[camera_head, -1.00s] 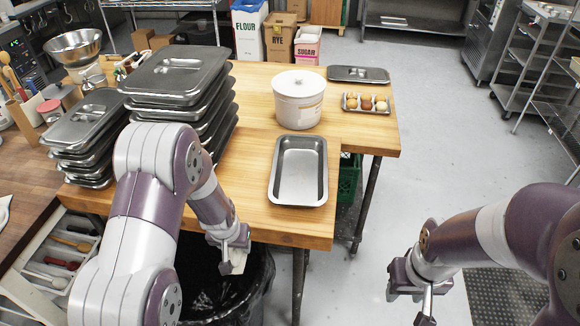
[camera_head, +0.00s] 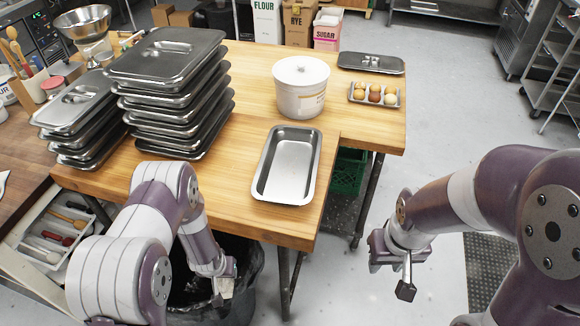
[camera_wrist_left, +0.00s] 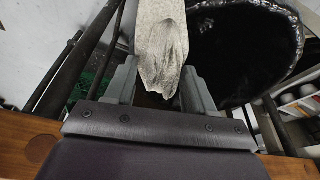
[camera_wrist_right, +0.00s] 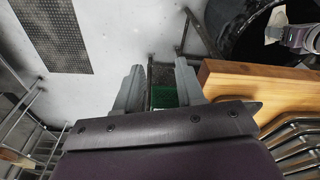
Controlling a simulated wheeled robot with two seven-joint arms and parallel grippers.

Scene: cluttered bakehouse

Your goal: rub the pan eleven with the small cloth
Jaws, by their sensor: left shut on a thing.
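A shallow empty metal pan (camera_head: 288,168), which I take to be the pan of the task, lies on the wooden table near its front right edge. My left gripper (camera_head: 224,284) is low in front of the table, over the black bin, and shut on a pale crumpled cloth. The cloth (camera_wrist_left: 162,45) shows between the left fingers in the left wrist view and hangs down in the head view. My right gripper (camera_wrist_right: 158,82) is open and empty. In the head view it is to the right of the table, over the floor. No number is readable on the pan.
Stacks of lidded pans (camera_head: 170,90) fill the table's left part. A white tub (camera_head: 301,88), an egg tray (camera_head: 374,95) and a flat lid (camera_head: 371,63) stand behind the pan. A black-lined bin (camera_head: 245,290) is below the front edge. Bare wood (camera_head: 225,185) lies left of the pan.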

